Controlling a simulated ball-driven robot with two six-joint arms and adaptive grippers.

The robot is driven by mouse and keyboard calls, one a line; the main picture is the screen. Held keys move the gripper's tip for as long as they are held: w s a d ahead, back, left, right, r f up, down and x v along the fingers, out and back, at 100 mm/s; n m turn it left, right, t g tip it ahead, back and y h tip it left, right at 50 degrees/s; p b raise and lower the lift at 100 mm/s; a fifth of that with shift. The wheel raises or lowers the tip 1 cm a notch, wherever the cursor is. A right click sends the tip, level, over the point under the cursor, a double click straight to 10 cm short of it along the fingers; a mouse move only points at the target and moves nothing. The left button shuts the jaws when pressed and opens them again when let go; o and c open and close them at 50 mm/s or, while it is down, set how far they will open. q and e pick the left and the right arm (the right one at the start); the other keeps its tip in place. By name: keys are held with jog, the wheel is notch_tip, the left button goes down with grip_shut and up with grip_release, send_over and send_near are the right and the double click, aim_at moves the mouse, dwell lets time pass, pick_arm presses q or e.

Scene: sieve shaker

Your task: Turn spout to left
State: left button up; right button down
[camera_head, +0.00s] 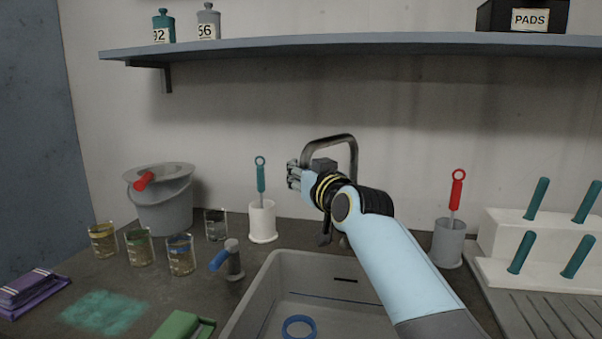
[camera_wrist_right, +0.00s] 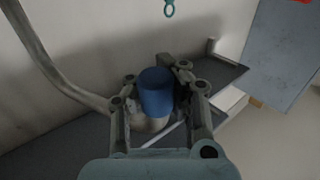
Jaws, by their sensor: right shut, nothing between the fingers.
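The grey arched spout (camera_head: 334,138) stands behind the sink (camera_head: 270,285), its bend reaching toward the left of the picture. My right gripper (camera_head: 293,175) is at the left side of the arch, with its fingers pointing left. It is shut and holds nothing. The gripper and forearm hide part of the spout and its base. In the right wrist view, a grey curved tube (camera_wrist_right: 52,72), which looks like the spout, passes along the left beside my gripper. I cannot tell whether they touch. My left gripper is not in view.
A small tap with a blue lever (camera_head: 219,260) stands left of the sink. Several beakers (camera_head: 181,256), a grey bucket (camera_head: 165,205) and a white brush holder (camera_head: 262,222) stand on the left. A grey holder (camera_head: 447,243) with a red brush stands right. A shelf (camera_head: 400,44) runs above.

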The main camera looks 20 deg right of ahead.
jog(key=c, duration=2)
grip_release()
jog(key=shift+a+f, duration=0.15)
jog(key=shift+a, duration=0.1)
jog(key=o, duration=0.4)
jog(key=shift+s+a, duration=0.1)
jog(key=shift+a, duration=0.15)
jog(key=o, duration=0.6)
jog(key=shift+r, duration=0.25)
jog(key=shift+d, duration=0.1)
jog(key=s, duration=0.4)
jog(key=s+d, duration=0.1)
jog(key=s, duration=0.7)
jog(key=shift+d, duration=0.3)
